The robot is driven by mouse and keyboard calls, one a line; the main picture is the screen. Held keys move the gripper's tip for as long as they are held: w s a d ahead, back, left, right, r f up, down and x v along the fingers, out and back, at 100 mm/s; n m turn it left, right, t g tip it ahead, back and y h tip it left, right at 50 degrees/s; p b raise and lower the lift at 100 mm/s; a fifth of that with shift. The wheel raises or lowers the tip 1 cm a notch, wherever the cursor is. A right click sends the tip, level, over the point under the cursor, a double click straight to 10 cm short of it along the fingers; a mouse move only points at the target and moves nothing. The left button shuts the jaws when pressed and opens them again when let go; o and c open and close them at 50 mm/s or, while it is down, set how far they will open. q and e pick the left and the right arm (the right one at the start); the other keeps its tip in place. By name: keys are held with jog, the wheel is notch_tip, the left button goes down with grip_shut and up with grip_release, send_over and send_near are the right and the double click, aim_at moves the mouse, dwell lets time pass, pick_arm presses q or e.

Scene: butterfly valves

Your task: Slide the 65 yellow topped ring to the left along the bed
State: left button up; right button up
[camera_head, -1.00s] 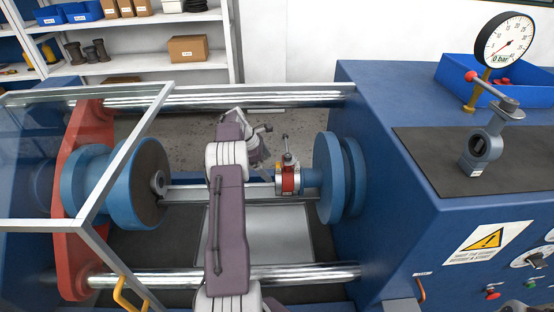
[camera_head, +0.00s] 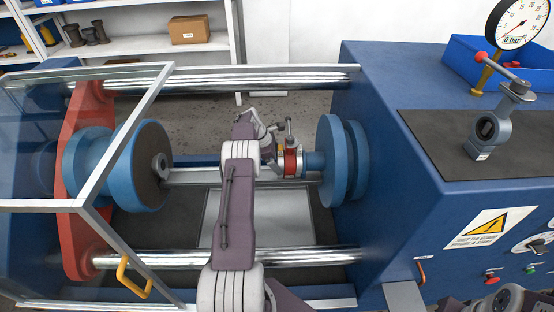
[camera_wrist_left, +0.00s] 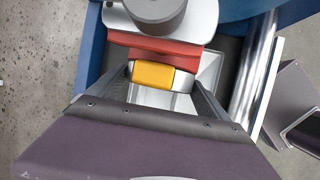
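The yellow-topped ring (camera_head: 281,151) is partly hidden behind my left gripper in the head view, just left of the red-banded valve (camera_head: 291,163). In the left wrist view its yellow block (camera_wrist_left: 153,75) lies between the fingers, with a pale silver body beside it and the red band (camera_wrist_left: 150,48) just beyond. No number is readable. My left gripper (camera_head: 272,150) is at the ring; its fingers (camera_wrist_left: 158,78) stand apart on either side of the yellow block, with a gap showing on the right. The bed's rail (camera_head: 205,175) runs left from the ring. My right gripper is not seen.
A blue flange with a dark face (camera_head: 137,165) stands at the left, and another blue flange (camera_head: 333,160) just right of the valve. Polished bars (camera_head: 200,82) run along the bed front and back. A glazed guard frame (camera_head: 130,140) covers the left end. The rail between is clear.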

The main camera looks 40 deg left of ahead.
pick_arm(q)
jog(key=c, duration=0.4)
jog(key=o, duration=0.9)
jog(key=c, duration=1.1)
jog(key=shift+a, duration=0.1)
jog(key=shift+a, duration=0.1)
jog(key=shift+s+a, duration=1.55)
jog(key=shift+a, duration=0.25)
jog(key=shift+s+a+b, duration=0.45)
jog(key=shift+s+a, duration=1.2)
jog(key=shift+a, duration=0.25)
jog(key=shift+s+r, duration=0.1)
